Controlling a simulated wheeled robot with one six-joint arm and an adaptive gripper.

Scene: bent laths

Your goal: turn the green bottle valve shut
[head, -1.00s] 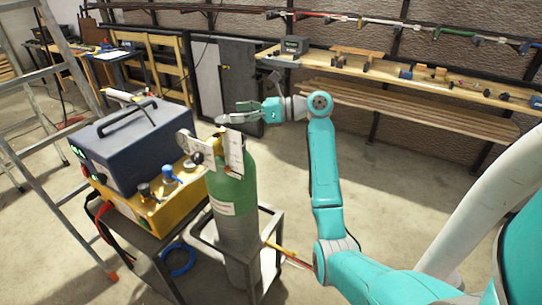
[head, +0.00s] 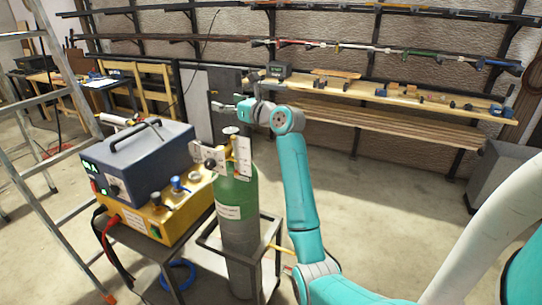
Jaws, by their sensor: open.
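The green bottle (head: 237,205) stands upright in a dark frame in the middle left of the head view, with a grey lower part. Its valve (head: 231,131) is on top, with a small round handwheel above brass fittings and white tags (head: 243,158). My gripper (head: 222,106) is above the valve and a little behind or beside it in the picture. Its fingers point left and are open, with nothing seen between them. There is a visible gap between the fingers and the handwheel; the exact depth between them is hard to tell.
A blue-grey machine (head: 138,158) on a yellow unit (head: 175,215) sits on a cart left of the bottle. A metal ladder (head: 38,180) stands at the far left. A wooden bench (head: 400,100) with tools runs along the back wall.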

